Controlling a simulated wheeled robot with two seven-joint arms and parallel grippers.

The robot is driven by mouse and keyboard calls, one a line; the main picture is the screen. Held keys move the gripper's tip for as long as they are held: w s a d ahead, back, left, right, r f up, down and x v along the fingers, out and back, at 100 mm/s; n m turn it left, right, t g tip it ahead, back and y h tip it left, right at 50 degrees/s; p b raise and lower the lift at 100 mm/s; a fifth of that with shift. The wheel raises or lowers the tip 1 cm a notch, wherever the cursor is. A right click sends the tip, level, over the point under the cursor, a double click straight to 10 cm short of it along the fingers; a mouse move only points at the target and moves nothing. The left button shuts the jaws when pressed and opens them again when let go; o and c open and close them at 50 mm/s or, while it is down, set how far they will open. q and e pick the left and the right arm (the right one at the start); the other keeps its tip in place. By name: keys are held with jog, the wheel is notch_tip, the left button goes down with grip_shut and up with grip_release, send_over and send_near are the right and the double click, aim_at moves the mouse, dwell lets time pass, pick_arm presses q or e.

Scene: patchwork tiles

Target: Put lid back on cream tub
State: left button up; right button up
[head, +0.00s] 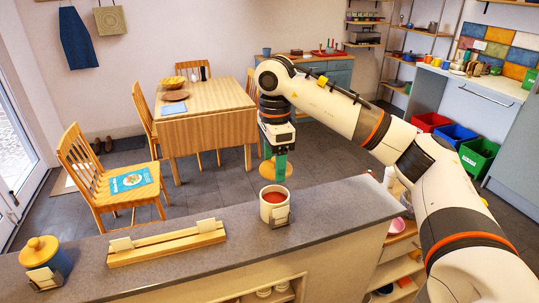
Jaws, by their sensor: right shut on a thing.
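The cream tub (266,213) stands upright and open on the grey counter, with red contents (274,198) showing inside. My right gripper (279,171) has green fingers and is above the tub. The fingers hide part of the lid. My left gripper is not in view.
The grey counter (340,215) also holds a blue tub (61,264) with a yellow lid (38,249) at left and a wooden rack (165,246) with white cards. A small card holder (280,216) stands before the cream tub. The counter right of it is clear.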

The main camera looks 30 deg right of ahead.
jog(key=shift+s+f, duration=0.1)
jog(key=shift+f, duration=0.3)
jog(key=shift+f+b, duration=0.3)
jog(key=shift+b, duration=0.15)
notch_tip(320, 180, down, 4)
jog(key=shift+r+b, duration=0.25)
jog(key=shift+b, duration=0.95)
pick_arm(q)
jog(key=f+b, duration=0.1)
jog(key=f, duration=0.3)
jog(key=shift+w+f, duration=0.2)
pick_arm(e)
jog(key=shift+f, duration=0.7)
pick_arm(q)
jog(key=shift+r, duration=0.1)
pick_arm(e)
jog(key=shift+a, duration=0.1)
jog(key=shift+f, duration=0.15)
